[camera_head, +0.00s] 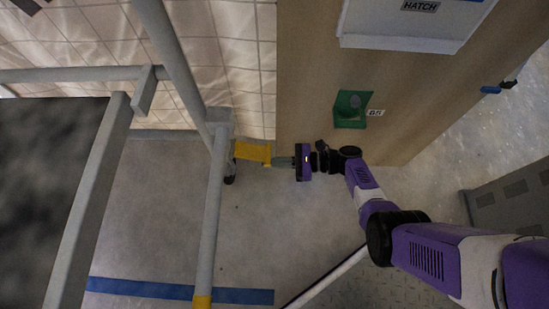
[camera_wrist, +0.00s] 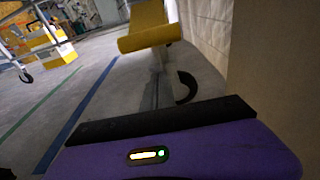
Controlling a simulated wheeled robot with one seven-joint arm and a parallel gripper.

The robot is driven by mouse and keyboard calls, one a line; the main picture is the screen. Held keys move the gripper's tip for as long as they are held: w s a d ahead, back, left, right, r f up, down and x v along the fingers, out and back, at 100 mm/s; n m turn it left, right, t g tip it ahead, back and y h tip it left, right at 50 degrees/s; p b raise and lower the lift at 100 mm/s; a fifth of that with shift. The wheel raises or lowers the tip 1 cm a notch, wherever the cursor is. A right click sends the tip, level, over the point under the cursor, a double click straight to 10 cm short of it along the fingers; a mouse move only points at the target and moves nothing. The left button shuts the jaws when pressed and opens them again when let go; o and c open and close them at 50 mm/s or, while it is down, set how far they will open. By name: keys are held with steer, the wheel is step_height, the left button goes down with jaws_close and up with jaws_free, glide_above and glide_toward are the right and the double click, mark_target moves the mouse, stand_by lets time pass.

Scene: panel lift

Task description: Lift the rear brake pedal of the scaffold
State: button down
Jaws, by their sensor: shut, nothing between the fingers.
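The yellow brake pedal (camera_head: 252,151) sticks out to the right from the foot of the scaffold's grey post (camera_head: 219,121), beside a dark caster wheel (camera_head: 230,172). It also shows at the top of the wrist view as a yellow plate (camera_wrist: 147,32) with a rolled lower edge. My gripper (camera_head: 271,161) is shut and empty. A dark curved part (camera_wrist: 187,88) shows beside the fingers.
A wooden panel (camera_head: 310,90) stands close above my gripper, with a green holder (camera_head: 351,108) and a white hatch box (camera_head: 410,22). A grey vented box (camera_head: 510,203) is at the right. Bare floor lies below the pedal, with a blue stripe (camera_head: 180,291).

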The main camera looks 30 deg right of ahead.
steer(key=shift+s+d+r, duration=0.1)
steer(key=shift+d+r, duration=0.05)
steer(key=shift+r, duration=0.5)
steer(key=shift+s+d+r, duration=0.1)
steer(key=shift+d+r, duration=0.05)
steer(key=shift+r, duration=0.5)
steer(key=shift+s+d+r, duration=0.1)
steer(key=shift+d+r, duration=0.05)
steer(key=shift+r, duration=0.5)
steer(key=r+p, duration=0.1)
steer(key=p, duration=0.1)
steer(key=h+p, duration=0.1)
steer(key=p, duration=0.1)
steer(key=shift+s+d+r+g+p, duration=0.1)
steer(key=shift+d+r+g+p, duration=0.2)
steer(key=shift+r+p, duration=0.1)
steer(key=shift+f, duration=0.15)
step_height(320, 180, down, 4)
steer(key=b, duration=0.3)
steer(key=p+v, duration=0.4)
steer(key=v, duration=0.5)
steer(key=shift+s+d, duration=0.2)
steer(key=shift+d, duration=0.05)
